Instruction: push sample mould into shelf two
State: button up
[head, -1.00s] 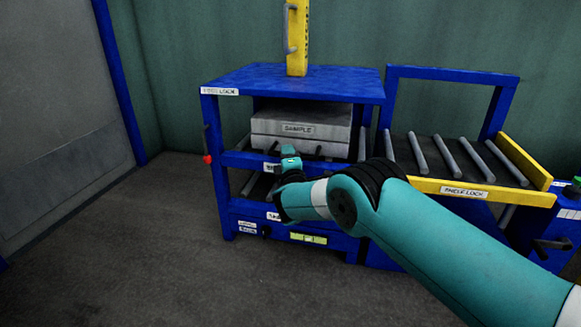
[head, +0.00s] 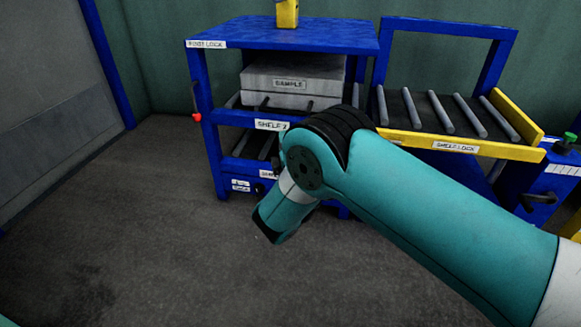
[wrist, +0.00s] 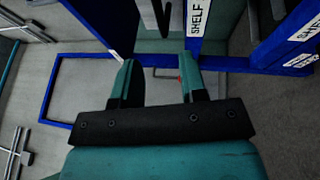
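The grey sample mould (head: 298,74), labelled SAMPLE, lies flat on the rollers of the upper level of the blue press rack (head: 208,95). The SHELF 2 label (head: 271,125) is on the bar below the mould. My arm's end is in front of the rack in the head view, with its last visible link pointing down and left, clear of the mould. In the wrist view my gripper (wrist: 159,70) has its two fingers apart with nothing between them. A SHELF label (wrist: 196,18) on a blue bar is beyond the fingers. The mould is not clearly seen in that view.
A roller table (head: 432,112) with a yellow bar labelled SHELF LOCK (head: 455,147) stands right of the rack. A red knob (head: 197,117) is on the rack's left post. A green knob (head: 570,137) is at far right. The floor at left is clear.

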jog(key=b+v, duration=0.4)
jog(key=b, duration=0.7)
